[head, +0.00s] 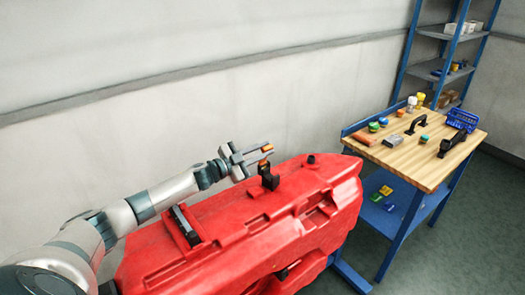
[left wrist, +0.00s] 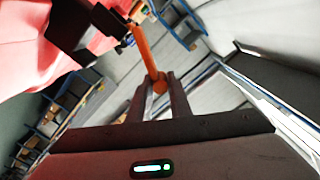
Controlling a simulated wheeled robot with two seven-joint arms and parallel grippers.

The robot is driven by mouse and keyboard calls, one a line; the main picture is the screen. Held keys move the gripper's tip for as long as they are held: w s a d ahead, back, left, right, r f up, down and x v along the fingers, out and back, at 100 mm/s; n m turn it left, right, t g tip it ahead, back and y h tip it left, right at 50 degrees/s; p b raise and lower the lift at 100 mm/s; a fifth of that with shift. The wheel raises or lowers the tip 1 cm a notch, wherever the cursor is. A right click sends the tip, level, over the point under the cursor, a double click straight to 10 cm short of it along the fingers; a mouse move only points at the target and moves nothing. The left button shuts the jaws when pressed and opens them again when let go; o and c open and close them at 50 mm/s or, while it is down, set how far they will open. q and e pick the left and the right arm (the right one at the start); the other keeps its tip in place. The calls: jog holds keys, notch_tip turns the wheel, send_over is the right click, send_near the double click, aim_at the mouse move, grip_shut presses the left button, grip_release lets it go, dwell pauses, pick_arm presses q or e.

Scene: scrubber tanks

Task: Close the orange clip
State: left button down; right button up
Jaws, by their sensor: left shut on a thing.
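The orange clip (head: 267,148) is a slim lever on a black bracket (head: 270,180) on top of the red tank (head: 240,215). In the left wrist view the clip (left wrist: 146,52) runs from the black bracket (left wrist: 88,28) to a rounded end between my fingertips. My left gripper (head: 262,155) is shut on that end; its fingers (left wrist: 160,92) also show in the left wrist view. In the head view the clip stands up above the bracket, and my fingers partly hide it. My right gripper is not in view.
A wooden-topped workbench (head: 428,160) with several small parts and black handles stands to the right of the tank. A blue shelf rack (head: 445,65) stands behind it. A pale wall (head: 150,100) runs close behind the tank and my arm.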

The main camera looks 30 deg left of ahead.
pick_arm(q)
jog(key=shift+a+r, duration=0.15)
jog(key=shift+a, duration=0.05)
jog(key=c, duration=1.6)
grip_release()
jog(key=shift+c, duration=0.2)
jog(key=b+v, duration=0.6)
jog(key=v, duration=1.1)
jog(key=shift+s, duration=0.15)
jog(key=shift+c, duration=0.6)
